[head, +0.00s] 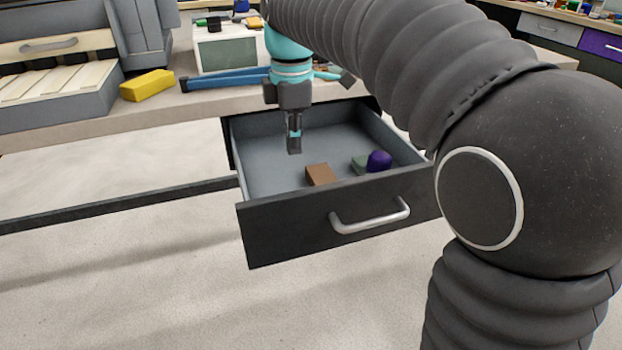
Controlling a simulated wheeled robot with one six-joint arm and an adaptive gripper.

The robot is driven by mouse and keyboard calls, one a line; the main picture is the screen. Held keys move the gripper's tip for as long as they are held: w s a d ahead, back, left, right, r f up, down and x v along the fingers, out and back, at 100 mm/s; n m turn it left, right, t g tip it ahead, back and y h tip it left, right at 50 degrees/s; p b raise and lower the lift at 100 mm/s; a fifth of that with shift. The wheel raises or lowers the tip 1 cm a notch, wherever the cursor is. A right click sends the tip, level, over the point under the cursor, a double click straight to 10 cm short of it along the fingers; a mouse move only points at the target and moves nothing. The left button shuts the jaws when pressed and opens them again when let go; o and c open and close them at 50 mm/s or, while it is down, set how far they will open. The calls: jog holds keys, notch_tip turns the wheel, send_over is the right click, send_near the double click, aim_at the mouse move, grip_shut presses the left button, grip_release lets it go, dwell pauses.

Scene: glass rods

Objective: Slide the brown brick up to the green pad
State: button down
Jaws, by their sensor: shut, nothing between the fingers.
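The brown brick (320,174) lies in the open drawer (262,160), near its front wall. A dull green piece (360,163) lies to the right of the brick, apart from it; it may be the green pad, but it is partly hidden by a purple object (379,160). The front wall hides the lower edges of the brick and of the purple object. My gripper (294,148) points down over the drawer, to the left of the brick and a little farther back. Its fingers are shut and empty. I cannot tell its exact height above the drawer floor.
The drawer's walls and its front with a silver handle (370,217) surround the pieces. The drawer floor is clear at the left and back. On the bench above lie a yellow block (147,85) and a blue tool (230,79).

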aim_at(306, 182)
jog(key=shift+n, duration=0.6)
jog(key=f, duration=0.3)
jog(key=a+f+b, duration=0.1)
jog(key=f, duration=0.2)
jog(key=a+f, duration=0.1)
jog(key=f, duration=0.3)
jog(key=shift+s, duration=0.35)
jog(key=d, duration=0.1)
jog(key=w+d, duration=0.1)
jog(key=d, duration=0.1)
jog(key=shift+f, duration=0.1)
jog(key=shift+w+d, duration=0.1)
jog(key=shift+d, duration=0.4)
